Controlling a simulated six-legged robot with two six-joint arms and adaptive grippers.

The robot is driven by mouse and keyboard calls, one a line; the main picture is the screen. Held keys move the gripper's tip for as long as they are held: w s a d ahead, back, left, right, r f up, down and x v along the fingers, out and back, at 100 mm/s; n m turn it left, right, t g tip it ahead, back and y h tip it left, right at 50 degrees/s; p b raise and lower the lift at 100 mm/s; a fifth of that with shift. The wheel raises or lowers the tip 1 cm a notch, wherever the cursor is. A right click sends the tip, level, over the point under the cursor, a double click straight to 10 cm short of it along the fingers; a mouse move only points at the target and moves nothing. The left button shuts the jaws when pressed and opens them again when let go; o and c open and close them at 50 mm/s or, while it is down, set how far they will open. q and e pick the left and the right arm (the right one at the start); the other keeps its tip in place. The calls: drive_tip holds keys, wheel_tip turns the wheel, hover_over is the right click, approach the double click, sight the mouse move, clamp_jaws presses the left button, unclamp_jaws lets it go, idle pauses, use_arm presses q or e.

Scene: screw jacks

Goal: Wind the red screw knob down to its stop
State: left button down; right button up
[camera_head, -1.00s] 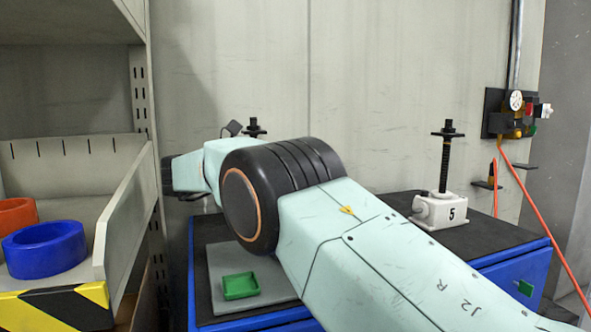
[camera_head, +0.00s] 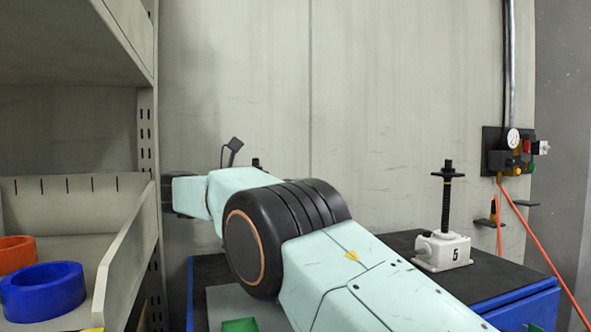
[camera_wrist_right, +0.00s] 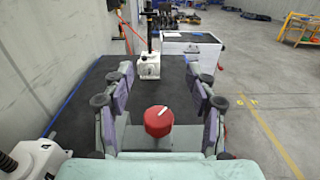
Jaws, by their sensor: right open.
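The round red knob (camera_wrist_right: 158,121) with a white mark on top shows in the right wrist view. My right gripper (camera_wrist_right: 160,84) is open, with one finger to the left of the knob and one to the right. In the head view my right arm hides the knob, and the gripper itself is not clear there. The screw below the knob is hidden. My left gripper is in neither view.
A white screw jack marked 5 (camera_head: 441,252) stands on the dark bench top; it also shows in the right wrist view (camera_wrist_right: 149,66). Another white jack (camera_wrist_right: 30,158) is at lower left there.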

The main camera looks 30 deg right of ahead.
drive_tip(key=shift+d+r, duration=0.15)
drive_tip(key=shift+r, duration=2.6)
